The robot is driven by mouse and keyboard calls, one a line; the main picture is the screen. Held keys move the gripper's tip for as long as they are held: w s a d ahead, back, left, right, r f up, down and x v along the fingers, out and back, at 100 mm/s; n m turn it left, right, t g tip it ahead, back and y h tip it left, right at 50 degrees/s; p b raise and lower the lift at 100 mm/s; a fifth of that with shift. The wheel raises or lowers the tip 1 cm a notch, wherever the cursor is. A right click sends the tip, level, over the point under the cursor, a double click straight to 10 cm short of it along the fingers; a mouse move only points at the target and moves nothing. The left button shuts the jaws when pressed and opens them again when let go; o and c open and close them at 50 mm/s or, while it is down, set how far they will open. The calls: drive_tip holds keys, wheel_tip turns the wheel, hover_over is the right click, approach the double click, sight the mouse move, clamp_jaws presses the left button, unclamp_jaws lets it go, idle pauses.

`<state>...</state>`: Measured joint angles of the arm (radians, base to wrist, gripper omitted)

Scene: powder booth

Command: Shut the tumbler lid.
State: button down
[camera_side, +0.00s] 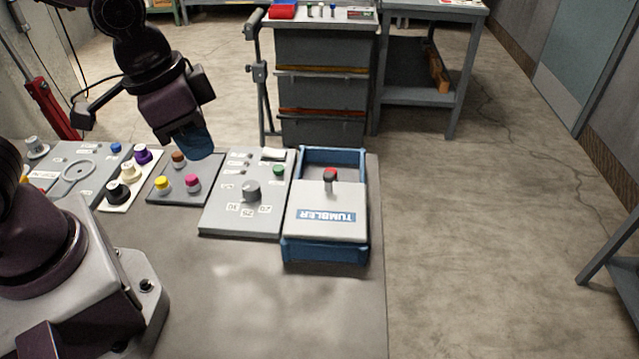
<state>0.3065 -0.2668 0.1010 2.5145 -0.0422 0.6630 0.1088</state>
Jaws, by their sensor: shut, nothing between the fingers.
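The tumbler is a blue open-topped box (365,160) at the right end of the table. Its light grey lid (345,192), with a blue TUMBLER label, covers the near and middle part of the box. A gap shows at the far end, between the lid and the far wall. A handle with a red and dark knob (330,174) stands up near the lid's far edge. My gripper (198,150) is shut and empty, pointing down above the button panels, left of the tumbler and apart from it. Its fingertips show only as a blue, blunt end.
A grey dial panel (225,217) stands directly left of the tumbler. A panel with coloured buttons (205,192), a white strip with knobs (116,202) and another grey panel (97,156) lie further left. The front of the table (270,310) is clear. A drawer cabinet (320,55) stands behind.

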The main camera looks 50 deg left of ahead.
drive_tip(key=w+d+f+m, duration=0.3)
drive_tip(key=w+f+m, duration=0.1)
drive_tip(key=f, duration=0.6)
drive_tip(key=m+t, duration=0.4)
drive_tip(key=t, duration=0.1)
approach(334, 193)
drive_tip(key=d+f, duration=0.1)
drive_tip(key=s+d+f, duration=0.1)
drive_tip(key=shift+s+d+f, duration=0.2)
drive_tip(key=shift+d+f, duration=0.15)
drive_tip(key=shift+f, duration=0.05)
drive_tip(key=w, duration=0.1)
drive_tip(key=w+a, duration=0.1)
drive_tip(key=w, duration=0.1)
drive_tip(key=shift+a+f+n, duration=0.2)
drive_tip(key=shift+f+n, duration=0.05)
drive_tip(key=shift+n, duration=0.05)
drive_tip(key=shift+w+a, duration=0.25)
drive_tip(key=shift+w, duration=0.2)
drive_tip(key=shift+w+a, duration=0.15)
drive_tip(key=w+a, duration=0.9)
drive_tip(key=shift+w+a, duration=0.15)
